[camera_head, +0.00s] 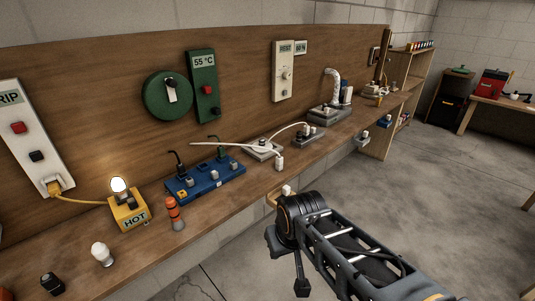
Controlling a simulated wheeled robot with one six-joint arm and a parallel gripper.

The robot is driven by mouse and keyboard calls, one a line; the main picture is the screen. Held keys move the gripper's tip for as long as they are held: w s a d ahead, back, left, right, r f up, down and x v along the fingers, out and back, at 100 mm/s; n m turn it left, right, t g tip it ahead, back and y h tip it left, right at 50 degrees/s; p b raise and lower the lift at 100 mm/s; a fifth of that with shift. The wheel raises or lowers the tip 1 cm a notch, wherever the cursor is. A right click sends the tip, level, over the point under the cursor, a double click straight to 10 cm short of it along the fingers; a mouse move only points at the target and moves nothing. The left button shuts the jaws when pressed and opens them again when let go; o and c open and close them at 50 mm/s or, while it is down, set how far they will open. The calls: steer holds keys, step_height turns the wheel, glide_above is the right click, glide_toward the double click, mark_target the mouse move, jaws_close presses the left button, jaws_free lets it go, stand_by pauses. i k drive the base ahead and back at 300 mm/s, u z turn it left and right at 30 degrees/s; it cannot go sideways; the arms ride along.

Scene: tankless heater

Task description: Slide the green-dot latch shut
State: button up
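I cannot make out a latch with a green dot. Small fittings sit along the bench's front edge: a grey one (363,139), a blue one (384,122), and a wooden one with a pale knob (287,190) just beyond my wrist. They are too small to tell whether any is a latch. My arm reaches in from the lower right, with its wrist in front of the bench edge. The dark end of my gripper (302,287) hangs below the wrist, over the floor. Its fingers are not clear, and I see nothing held.
The wooden bench (235,205) carries a blue socket block (205,180), a yellow HOT box (129,214) with a lit bulb, an orange-striped post (174,213) and a white bulb (102,254). Panels hang behind. The floor at right is clear.

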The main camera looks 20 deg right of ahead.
mark_target(233, 165)
steer(key=z, duration=0.35)
steer(key=i, duration=0.8)
steer(key=u, duration=0.45)
steer(key=i, duration=0.55)
steer(key=u, duration=0.5)
